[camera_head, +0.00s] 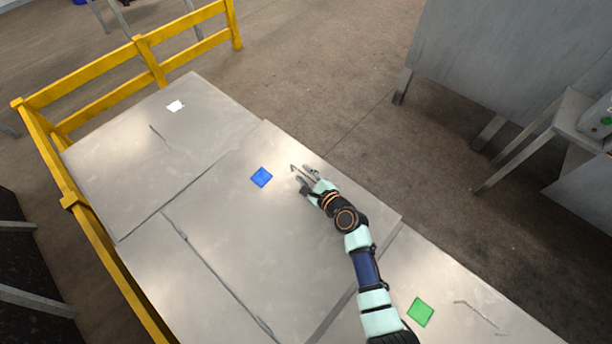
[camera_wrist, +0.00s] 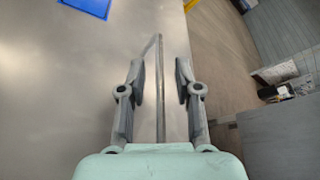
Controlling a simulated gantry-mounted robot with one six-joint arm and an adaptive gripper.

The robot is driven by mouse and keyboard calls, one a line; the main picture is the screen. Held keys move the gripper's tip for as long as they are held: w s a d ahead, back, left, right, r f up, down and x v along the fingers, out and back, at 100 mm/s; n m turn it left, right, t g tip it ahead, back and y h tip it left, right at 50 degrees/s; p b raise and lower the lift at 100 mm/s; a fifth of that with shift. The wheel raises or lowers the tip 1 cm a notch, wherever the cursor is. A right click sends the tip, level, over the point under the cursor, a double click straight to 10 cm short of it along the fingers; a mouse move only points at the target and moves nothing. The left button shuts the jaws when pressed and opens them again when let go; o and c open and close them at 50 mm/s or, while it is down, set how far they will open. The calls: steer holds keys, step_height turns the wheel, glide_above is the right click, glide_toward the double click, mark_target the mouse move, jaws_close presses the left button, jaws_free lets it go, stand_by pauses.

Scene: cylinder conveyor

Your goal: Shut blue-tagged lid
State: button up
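The blue tag (camera_head: 262,177) is a flat blue square on the grey metal blue-tagged lid (camera_head: 235,235), the middle panel in the head view. The tag also shows at the top left of the wrist view (camera_wrist: 88,6). My gripper (camera_head: 301,180) is over this lid's far right edge, right of the tag. In the wrist view my gripper (camera_wrist: 160,65) is open, with its fingers apart. A thin metal handle bar (camera_wrist: 160,90) runs between them with a gap on each side. The handle's bent end shows in the head view (camera_head: 293,168). I cannot tell the lid's exact angle.
A white-tagged panel (camera_head: 140,165) lies at the left and a green-tagged panel (camera_head: 455,290) at the lower right, with its own thin handle. A yellow railing (camera_head: 100,72) runs along the left. Open floor (camera_head: 310,60) lies beyond the panels. Grey machinery (camera_head: 500,60) stands at the right.

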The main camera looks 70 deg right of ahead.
mark_target(309, 183)
jaws_close()
steer(key=shift+m+y, duration=0.3)
steer(key=shift+m, duration=0.1)
steer(key=f+b, duration=0.2)
steer(key=f, duration=0.1)
steer(key=f+b, duration=0.1)
steer(key=shift+s+d+f, duration=0.15)
steer(key=shift+d+f, duration=0.15)
steer(key=shift+f, duration=0.25)
jaws_free()
steer(key=shift+r, duration=0.15)
